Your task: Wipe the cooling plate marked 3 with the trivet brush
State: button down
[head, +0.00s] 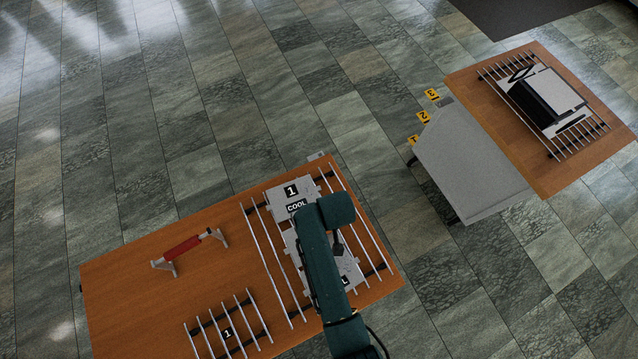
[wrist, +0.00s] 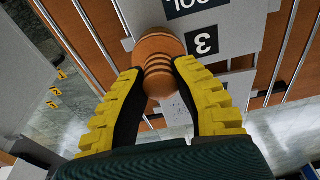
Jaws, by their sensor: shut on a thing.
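My gripper (wrist: 158,72), with ridged yellow fingers, is shut on a turned orange-brown wooden handle (wrist: 158,48), which I take to be the trivet brush's. The brush's bristles are hidden below the handle. The cooling plate marked 3 (wrist: 243,42) is a pale plate with black "3" and "COOL" labels, upside down at the top of the wrist view. The handle overlaps its near edge in the picture; I cannot tell whether the brush touches it. In the head view my arm covers the gripper and much of the plates on the rack.
A plate marked 1 (head: 281,207) lies on the barred rack. A red-handled tool (head: 182,249) and a small rack marked 1 (head: 202,336) are on the wooden table (head: 120,290). A grey panel (head: 470,165) with yellow number tags and a second table (head: 480,100) stand right.

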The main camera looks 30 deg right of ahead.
jog(key=d, duration=0.3)
jog(key=shift+s+d, duration=0.1)
jog(key=shift+r+p, duration=0.1)
jog(key=shift+p, duration=0.45)
jog(key=shift+a+p, duration=1.2)
jog(key=shift+a, duration=2.1)
notch_tip(320, 180, up, 3)
jog(key=shift+f+p, duration=0.15)
jog(key=shift+p, duration=0.85)
notch_tip(320, 180, up, 5)
jog(key=p, duration=0.5)
jog(key=shift+d, duration=0.1)
